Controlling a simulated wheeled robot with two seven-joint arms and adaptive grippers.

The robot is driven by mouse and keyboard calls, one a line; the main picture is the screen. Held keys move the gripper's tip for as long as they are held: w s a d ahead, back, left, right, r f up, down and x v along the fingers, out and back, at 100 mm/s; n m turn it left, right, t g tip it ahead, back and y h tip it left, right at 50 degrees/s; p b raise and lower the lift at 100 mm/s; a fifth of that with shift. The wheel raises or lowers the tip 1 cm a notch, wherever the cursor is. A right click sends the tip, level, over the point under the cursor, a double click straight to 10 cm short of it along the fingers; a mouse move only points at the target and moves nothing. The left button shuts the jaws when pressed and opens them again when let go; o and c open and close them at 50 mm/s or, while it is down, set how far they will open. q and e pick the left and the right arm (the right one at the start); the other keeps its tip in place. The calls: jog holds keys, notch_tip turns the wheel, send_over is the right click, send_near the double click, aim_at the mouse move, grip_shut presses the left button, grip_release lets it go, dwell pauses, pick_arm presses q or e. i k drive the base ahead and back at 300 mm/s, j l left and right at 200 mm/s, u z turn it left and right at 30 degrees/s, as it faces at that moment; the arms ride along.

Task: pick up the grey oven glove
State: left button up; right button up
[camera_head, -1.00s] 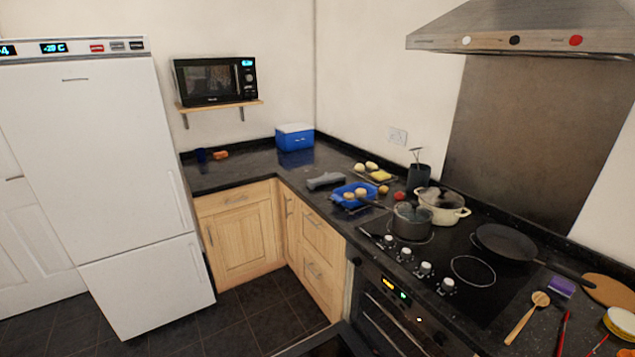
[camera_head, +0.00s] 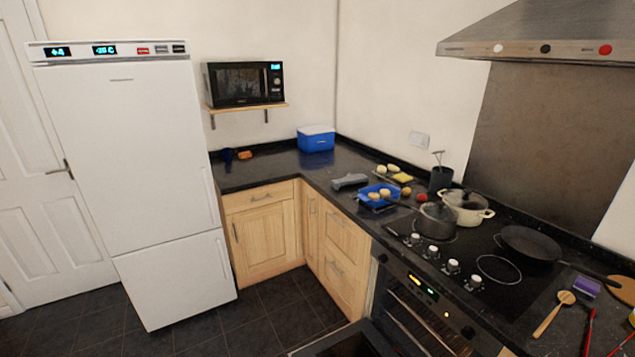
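A grey item that looks like the oven glove (camera_head: 350,181) lies flat on the dark granite counter, near the inner corner. It is just left of and behind a blue tray (camera_head: 366,199) and apart from the blue cool box. It is small in this view, so its exact shape is hard to tell. Neither of my grippers shows in the head view.
The counter (camera_head: 285,168) is clear left of the glove, up to the blue cool box (camera_head: 316,139). A dark pot (camera_head: 437,220), a cream pot (camera_head: 466,208) and a frying pan (camera_head: 530,243) stand on the hob. The oven door (camera_head: 350,343) appears open low in front.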

aim_at(351, 179)
jog(key=j+u, duration=0.15)
jog(key=u, duration=0.25)
jog(key=j+u, duration=0.2)
jog(key=u, duration=0.2)
jog(key=j+u, duration=0.2)
jog(key=u, duration=0.2)
jog(key=j+u, duration=0.15)
jog(key=u, duration=0.25)
jog(key=i+j+u, duration=0.1)
jog(key=u, duration=0.2)
jog(key=i+u, duration=0.3)
jog(key=i+z, duration=0.3)
jog(key=i+l+z, duration=0.1)
jog(key=z, duration=0.15)
jog(key=i+l+z, duration=0.1)
jog(key=i+z, duration=0.65)
jog(key=i, duration=0.2)
jog(key=i+j+z, duration=0.2)
jog(key=i+z, duration=0.15)
jog(key=i, duration=0.15)
